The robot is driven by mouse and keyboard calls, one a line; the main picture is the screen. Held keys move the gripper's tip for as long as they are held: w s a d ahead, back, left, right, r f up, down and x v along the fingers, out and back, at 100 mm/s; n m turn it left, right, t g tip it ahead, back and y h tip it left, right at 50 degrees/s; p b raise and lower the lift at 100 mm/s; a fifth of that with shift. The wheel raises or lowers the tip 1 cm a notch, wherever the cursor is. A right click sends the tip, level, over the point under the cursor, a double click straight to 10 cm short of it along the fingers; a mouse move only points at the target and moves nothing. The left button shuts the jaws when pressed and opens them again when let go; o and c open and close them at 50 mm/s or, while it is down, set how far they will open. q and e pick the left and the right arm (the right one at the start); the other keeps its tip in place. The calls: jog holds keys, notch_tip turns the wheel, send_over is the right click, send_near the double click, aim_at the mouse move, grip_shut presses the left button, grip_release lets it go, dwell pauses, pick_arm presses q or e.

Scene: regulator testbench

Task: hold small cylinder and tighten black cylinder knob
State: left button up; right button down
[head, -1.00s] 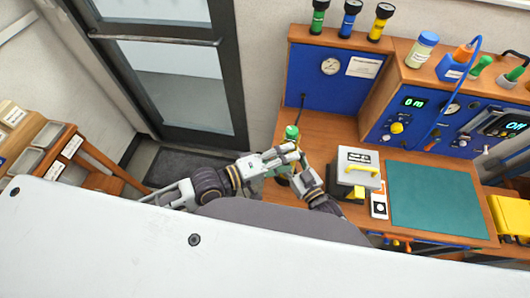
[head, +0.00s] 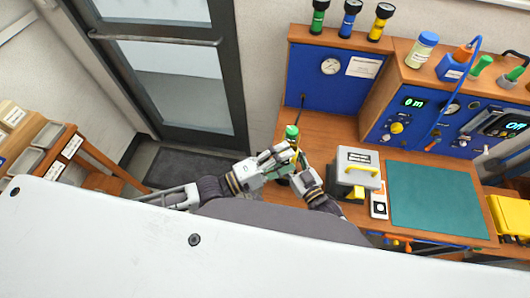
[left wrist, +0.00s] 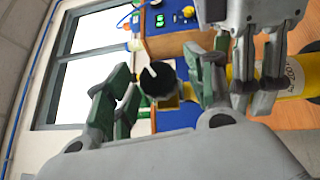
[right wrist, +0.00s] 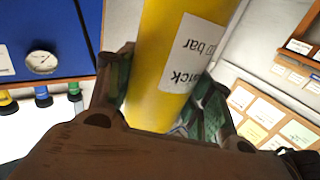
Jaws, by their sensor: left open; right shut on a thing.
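The small yellow cylinder (left wrist: 297,78) lies across the right of the left wrist view, with a printed label. It fills the middle of the right wrist view (right wrist: 165,70), between the green-padded fingers of my right gripper (right wrist: 160,95), which is shut on it. The black cylinder knob (left wrist: 157,80), with a white mark, is at the cylinder's end. My left gripper (left wrist: 160,88) is open, its fingers on either side of the knob; I cannot tell whether they touch it. In the head view my left gripper (head: 278,158) and right gripper (head: 303,177) are close together.
A green-capped object (head: 291,132) stands just behind my grippers. A grey box with a yellow handle (head: 356,172) is right of them, beside a green mat (head: 435,200). Blue panels with gauges (head: 340,80) stand behind. Open floor lies left of the bench.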

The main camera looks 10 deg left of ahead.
pick_arm(q)
jog(key=shift+r+v, duration=0.5)
jog(key=shift+v, duration=5.4)
jog(key=d+r+m+g+h, duration=0.4)
jog(key=r+m+h, duration=0.3)
jog(key=r+m, duration=0.3)
jog(key=shift+w+d+r+h, duration=0.3)
jog(key=shift+w+d+r, duration=0.05)
jog(key=shift+d+r, duration=0.35)
pick_arm(e)
jog(key=shift+r, duration=0.1)
pick_arm(q)
jog(key=shift+a, duration=0.15)
jog(key=v, duration=1.1)
jog(key=shift+a+f, duration=0.25)
jog(key=shift+a, duration=0.1)
pick_arm(e)
jog(key=c, duration=0.5)
grip_release()
